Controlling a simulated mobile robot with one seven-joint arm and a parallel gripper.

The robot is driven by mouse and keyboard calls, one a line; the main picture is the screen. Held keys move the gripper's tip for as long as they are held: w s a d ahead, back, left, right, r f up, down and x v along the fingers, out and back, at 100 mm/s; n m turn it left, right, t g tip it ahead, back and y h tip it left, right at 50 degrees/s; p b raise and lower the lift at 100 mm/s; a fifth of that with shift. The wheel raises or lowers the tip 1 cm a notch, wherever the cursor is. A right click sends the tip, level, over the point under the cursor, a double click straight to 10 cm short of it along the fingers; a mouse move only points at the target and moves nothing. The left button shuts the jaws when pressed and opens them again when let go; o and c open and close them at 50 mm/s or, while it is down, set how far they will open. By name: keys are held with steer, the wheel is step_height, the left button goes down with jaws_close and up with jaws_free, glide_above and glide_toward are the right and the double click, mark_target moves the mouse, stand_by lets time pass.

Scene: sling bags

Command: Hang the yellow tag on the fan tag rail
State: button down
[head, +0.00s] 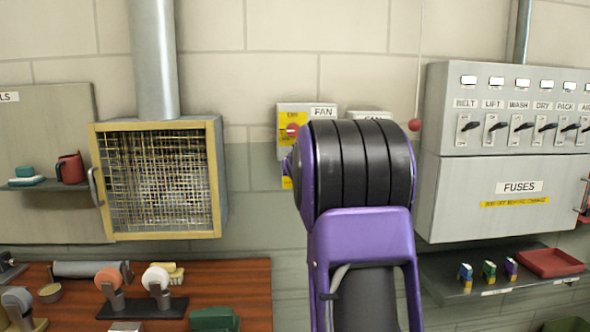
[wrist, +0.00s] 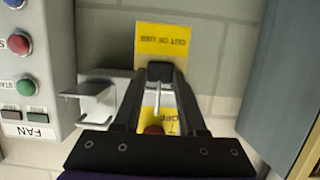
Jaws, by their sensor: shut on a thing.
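The yellow tag (wrist: 163,40), with dark lettering, shows at the tips of my gripper (wrist: 160,73) in the wrist view. The gripper is shut on its edge. A pale grey bracket (wrist: 92,100), which looks like the fan tag rail, stands left of the fingers, beside the box labelled FAN (wrist: 38,132). The tag appears apart from the bracket, though the fingers hide part of that area. In the head view, the fan box (head: 323,112) is partly behind my arm, which hides the gripper. A bit of yellow (head: 287,183) shows beside the arm; I cannot tell what it is.
In the wrist view, a yellow plate marked OFF (wrist: 170,122) shows between the fingers, and a grey cabinet side (wrist: 275,85) stands at right. In the head view, a mesh-fronted hood (head: 160,235) is left and a fuse cabinet (head: 470,190) right. A wooden bench (head: 245,275) lies below left.

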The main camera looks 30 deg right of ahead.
step_height(320, 180, down, 2)
steer(key=shift+f+b, duration=0.2)
steer(key=shift+b, duration=0.85)
jaws_free()
stand_by(0.3)
steer(key=s+a+b, duration=0.3)
steer(key=s, duration=0.3)
steer(key=shift+s, duration=0.2)
stand_by(0.6)
